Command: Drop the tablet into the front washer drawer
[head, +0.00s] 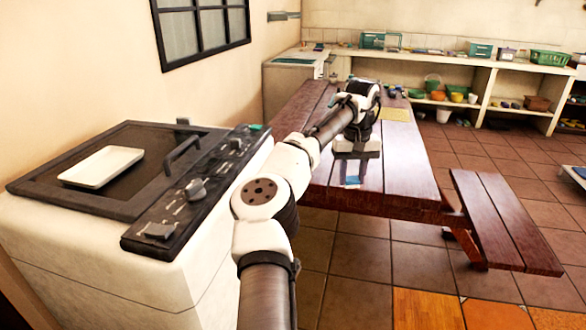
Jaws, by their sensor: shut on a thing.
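My arm reaches out over the wooden table, and my gripper (352,172) points down at its near end. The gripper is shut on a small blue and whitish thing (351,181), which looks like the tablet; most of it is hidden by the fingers. Whether it touches the table top cannot be told. The front washer (90,255) is the white machine at the left, with a dark lid and a dark control panel (190,190) with knobs. I cannot make out an open drawer on it.
A white tray (102,166) lies on the washer's lid, beside a raised handle (182,152). The wooden table (400,180) has a bench (505,220) at its right. Shelves (480,75) with baskets and pots line the back wall. The tiled floor at the front right is clear.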

